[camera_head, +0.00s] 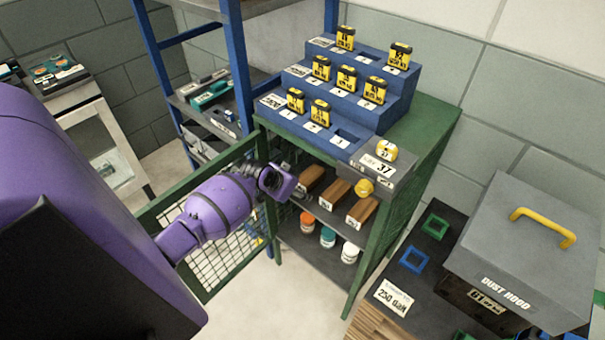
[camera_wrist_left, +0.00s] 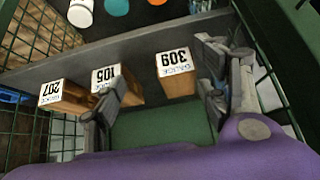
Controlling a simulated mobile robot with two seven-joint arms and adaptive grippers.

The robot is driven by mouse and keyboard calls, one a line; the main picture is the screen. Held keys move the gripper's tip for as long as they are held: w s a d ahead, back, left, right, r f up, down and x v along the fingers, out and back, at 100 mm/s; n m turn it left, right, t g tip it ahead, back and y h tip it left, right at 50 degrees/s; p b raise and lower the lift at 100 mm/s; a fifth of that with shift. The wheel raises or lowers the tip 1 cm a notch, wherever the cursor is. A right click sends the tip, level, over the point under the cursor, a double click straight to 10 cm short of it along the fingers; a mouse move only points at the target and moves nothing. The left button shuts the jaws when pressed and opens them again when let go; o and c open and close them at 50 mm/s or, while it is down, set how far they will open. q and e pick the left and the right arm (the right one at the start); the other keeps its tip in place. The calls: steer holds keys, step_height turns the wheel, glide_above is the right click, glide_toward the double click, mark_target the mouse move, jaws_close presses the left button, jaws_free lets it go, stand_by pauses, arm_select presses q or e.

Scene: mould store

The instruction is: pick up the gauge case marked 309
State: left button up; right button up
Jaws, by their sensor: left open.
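The gauge case marked 309 (camera_wrist_left: 176,82) is a brown wooden block with a white label, shown upside down at the right of a row in the left wrist view. In the head view the leftmost wooden case (camera_head: 311,179) on the cabinet's upper inner shelf appears to be it, partly hidden by my gripper. My left gripper (camera_head: 280,183) is open in front of that shelf. In the wrist view its fingers lie either side of case 309, apart from it. The cases marked 105 (camera_wrist_left: 111,76) and 207 (camera_wrist_left: 62,96) stand beside it. My right gripper is not in view.
The green cabinet (camera_head: 437,135) has an open mesh door (camera_head: 213,262) beside my left arm. Paint-like jars (camera_head: 328,237) stand on the shelf below. A dust hood (camera_head: 520,255) stands at the right.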

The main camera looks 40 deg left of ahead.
arm_select(q)
glide_toward(309, 176)
steer(key=shift+x, duration=1.05)
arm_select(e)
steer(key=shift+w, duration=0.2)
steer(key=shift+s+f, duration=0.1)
arm_select(q)
steer(key=shift+w+f, duration=0.15)
steer(key=shift+f, duration=0.1)
steer(key=b+x, duration=0.2)
steer(key=x, duration=0.4)
steer(key=shift+f, duration=0.1)
steer(key=shift+w+f, duration=0.15)
steer(key=shift+f, duration=0.05)
steer(key=shift+w+f, duration=0.15)
steer(key=shift+w, duration=0.1)
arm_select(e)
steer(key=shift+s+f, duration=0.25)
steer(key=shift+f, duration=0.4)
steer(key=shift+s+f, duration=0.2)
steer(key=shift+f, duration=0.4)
arm_select(q)
steer(key=shift+c, duration=0.3)
